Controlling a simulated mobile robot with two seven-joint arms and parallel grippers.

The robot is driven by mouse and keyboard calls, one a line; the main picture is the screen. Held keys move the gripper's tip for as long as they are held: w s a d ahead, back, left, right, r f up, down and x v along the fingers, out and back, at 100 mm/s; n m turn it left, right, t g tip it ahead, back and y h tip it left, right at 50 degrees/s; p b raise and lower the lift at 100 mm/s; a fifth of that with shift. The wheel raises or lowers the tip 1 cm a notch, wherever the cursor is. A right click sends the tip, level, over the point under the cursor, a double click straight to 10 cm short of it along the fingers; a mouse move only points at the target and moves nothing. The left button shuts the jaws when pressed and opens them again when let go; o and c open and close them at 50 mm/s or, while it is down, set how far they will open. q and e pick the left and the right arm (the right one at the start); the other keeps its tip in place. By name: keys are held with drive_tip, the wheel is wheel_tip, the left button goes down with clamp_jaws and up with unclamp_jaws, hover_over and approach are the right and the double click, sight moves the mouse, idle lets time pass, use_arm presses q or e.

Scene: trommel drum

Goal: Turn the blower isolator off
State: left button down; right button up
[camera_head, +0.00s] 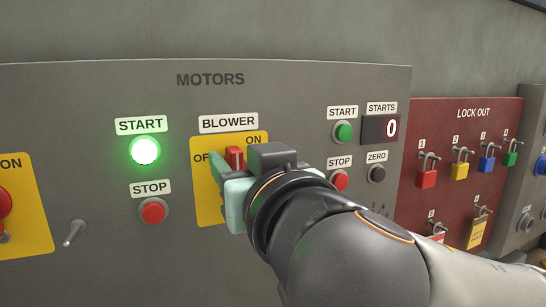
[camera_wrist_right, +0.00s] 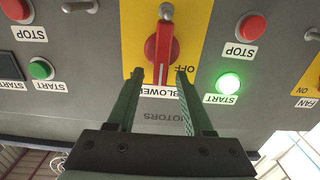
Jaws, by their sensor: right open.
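The blower isolator is a red handle (camera_head: 234,155) on a yellow plate (camera_head: 205,200), under the BLOWER label. OFF is printed at the plate's left and ON at its upper right. The handle stands roughly upright. In the right wrist view, which is upside down, the red handle (camera_wrist_right: 162,45) shows whole. My right gripper (camera_head: 226,178) is open in front of the plate and hides its lower right part. In the wrist view the open fingers (camera_wrist_right: 159,73) lie either side of the handle's end; I cannot tell whether they touch it. My left gripper is out of view.
A lit green START button (camera_head: 145,150) and a red STOP button (camera_head: 153,211) sit left of the plate. Another START (camera_head: 343,132), STOP (camera_head: 339,180) and the ZERO button (camera_head: 377,173) are close on the right. A lockout board (camera_head: 410,215) with padlocks hangs further right.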

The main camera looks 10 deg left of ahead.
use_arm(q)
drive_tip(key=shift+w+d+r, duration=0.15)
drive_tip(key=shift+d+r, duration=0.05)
use_arm(e)
clamp_jaws()
idle(0.3)
drive_tip(key=n, duration=0.2)
drive_tip(key=shift+s+a+f+n+b, duration=0.1)
drive_tip(key=shift+s+a+n+b, duration=0.2)
drive_tip(key=shift+n, duration=0.1)
use_arm(q)
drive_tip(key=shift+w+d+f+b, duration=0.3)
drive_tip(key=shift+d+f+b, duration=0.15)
drive_tip(key=shift+b, duration=0.1)
use_arm(e)
drive_tip(key=shift+s+a+f+n, duration=0.15)
drive_tip(key=shift+a+f+n, duration=0.2)
drive_tip(key=shift+n, duration=2.2)
drive_tip(key=shift+s+a+f+n, duration=0.2)
drive_tip(key=shift+f+n, duration=0.3)
drive_tip(key=shift+n, duration=2)
drive_tip(key=shift+s+a+f+n, duration=0.15)
drive_tip(key=shift+a+f+n, duration=0.2)
drive_tip(key=shift+n, duration=2.2)
drive_tip(key=shift+f, duration=0.1)
